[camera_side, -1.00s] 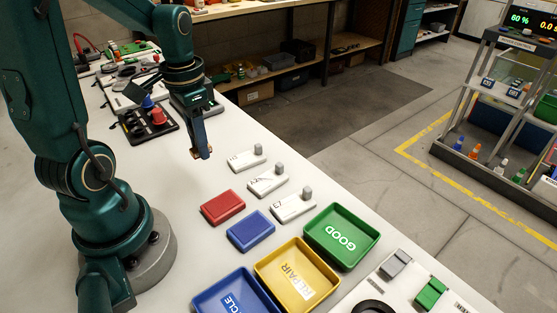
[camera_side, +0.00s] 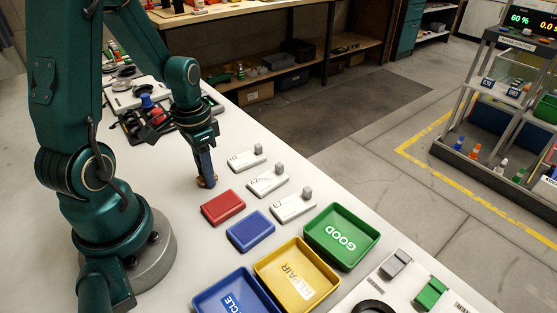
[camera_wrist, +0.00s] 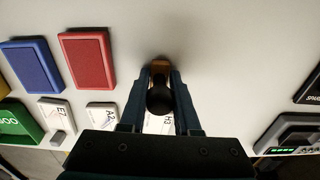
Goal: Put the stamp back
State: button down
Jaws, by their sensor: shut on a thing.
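My gripper (camera_side: 206,181) is shut on a stamp, low over the white bench just behind the red pad (camera_side: 222,207). In the wrist view the stamp's round black handle (camera_wrist: 159,101) sits between my fingers (camera_wrist: 160,90), with its brown base (camera_wrist: 160,67) beyond. I cannot tell whether the base touches the bench. A black tray (camera_side: 133,131) at the left back holds blue and red-topped pieces and is partly hidden by my arm. The blue pad (camera_side: 250,230) lies in front of the red pad.
Three white labelled blocks with grey posts, the nearest one (camera_side: 290,208) included, stand right of the pads. Green (camera_side: 371,240), yellow (camera_side: 262,268) and blue (camera_side: 203,299) trays stand at the front. Bare bench lies left of the pads.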

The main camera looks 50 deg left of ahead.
jog(key=shift+f, duration=0.15)
jog(key=c, duration=0.6)
grip_release()
notch_tip(320, 180, up, 12)
jog(key=shift+d+f, duration=0.1)
jog(key=shift+f, duration=0.15)
jog(key=shift+s+d+r, duration=0.1)
jog(key=shift+d+r, duration=0.1)
jog(key=shift+r, duration=0.3)
jog(key=d+r+t, duration=0.1)
jog(key=d, duration=0.3)
jog(key=s+d+r+t, duration=0.1)
jog(key=d+t, duration=0.1)
jog(key=d, duration=0.1)
jog(key=s+d+r+t, duration=0.1)
jog(key=d+t, duration=0.1)
jog(key=d, duration=0.2)
jog(key=shift+s+d+r, duration=0.1)
jog(key=shift+s+d, duration=0.1)
jog(key=shift+d, duration=0.15)
